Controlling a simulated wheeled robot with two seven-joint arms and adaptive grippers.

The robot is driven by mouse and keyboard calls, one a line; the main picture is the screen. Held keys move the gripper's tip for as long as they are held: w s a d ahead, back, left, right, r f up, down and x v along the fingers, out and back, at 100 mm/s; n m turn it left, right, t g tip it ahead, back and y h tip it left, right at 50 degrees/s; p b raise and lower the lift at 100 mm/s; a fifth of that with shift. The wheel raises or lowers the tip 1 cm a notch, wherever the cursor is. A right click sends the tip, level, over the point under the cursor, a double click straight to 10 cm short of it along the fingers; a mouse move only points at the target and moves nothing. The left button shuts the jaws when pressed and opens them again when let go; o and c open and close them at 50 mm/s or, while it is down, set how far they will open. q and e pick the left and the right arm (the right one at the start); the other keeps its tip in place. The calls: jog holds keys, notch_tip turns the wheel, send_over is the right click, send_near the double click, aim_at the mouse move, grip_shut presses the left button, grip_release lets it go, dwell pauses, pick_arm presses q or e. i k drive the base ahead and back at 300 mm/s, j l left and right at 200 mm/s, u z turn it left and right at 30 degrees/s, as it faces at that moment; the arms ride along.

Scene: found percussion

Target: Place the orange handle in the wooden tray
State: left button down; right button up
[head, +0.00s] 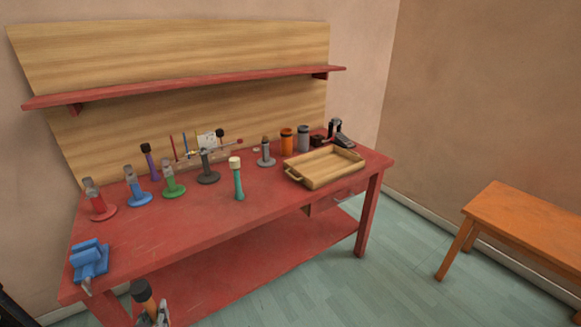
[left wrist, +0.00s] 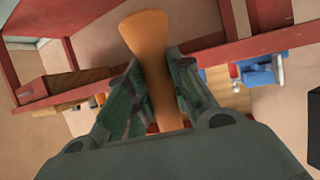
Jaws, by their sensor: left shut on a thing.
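The orange handle (left wrist: 150,40) is between the fingers of my left gripper (left wrist: 158,85) in the left wrist view, with its wide end sticking out past the fingertips. My right gripper is not in view.
The red bench (head: 215,222) carries a blue vise (head: 90,260) at its near left corner. Several handles on stands, a teal handle (head: 238,182) and orange and grey cans (head: 287,142) stand along it. A shelf (head: 190,86) is above.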

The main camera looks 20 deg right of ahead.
aim_at(318, 173)
jog(key=i+l+u, duration=0.1)
jog(key=l, duration=0.8)
jog(key=i+l+u, duration=0.15)
jog(key=i+l, duration=0.15)
jog(key=l, duration=0.6)
jog(key=i+l+u, duration=0.1)
jog(key=l, duration=0.85)
jog(key=i+l+u, duration=0.1)
jog(key=l, duration=0.85)
jog(key=i+l+u, duration=0.15)
jog(key=l, duration=0.75)
